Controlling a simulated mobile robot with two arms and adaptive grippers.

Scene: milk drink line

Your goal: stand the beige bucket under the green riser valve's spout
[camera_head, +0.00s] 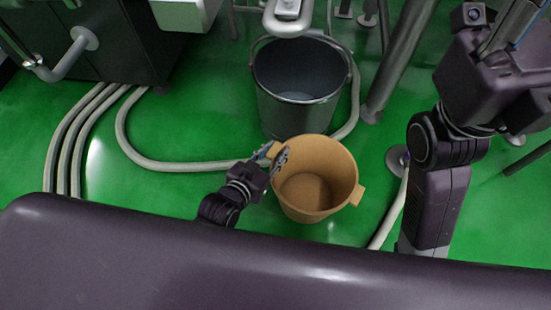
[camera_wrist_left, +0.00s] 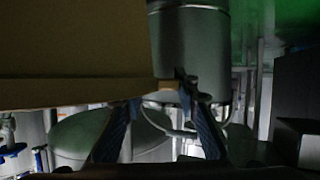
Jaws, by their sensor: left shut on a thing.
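The beige bucket (camera_head: 318,205) is upright and open-topped in the middle of the head view, and looks empty. Its wall fills the upper left of the left wrist view (camera_wrist_left: 70,45). My left gripper (camera_head: 276,157) is at the bucket's left rim, shut on the lug there; the fingers show in the left wrist view (camera_wrist_left: 160,115). The opposite lug (camera_head: 357,195) is free. Whether the bucket touches the floor is unclear. My right arm is at the right; its gripper end (camera_head: 511,30) is cut off by the frame edge. I cannot make out a green riser valve.
A dark grey bucket (camera_head: 297,112) stands just behind the beige one, beneath a grey pipe end (camera_head: 290,22). A pale hose (camera_head: 165,166) curves along the green floor at left. A slanted grey post (camera_head: 398,60) stands right of the grey bucket. A dark cabinet (camera_head: 125,45) is at upper left.

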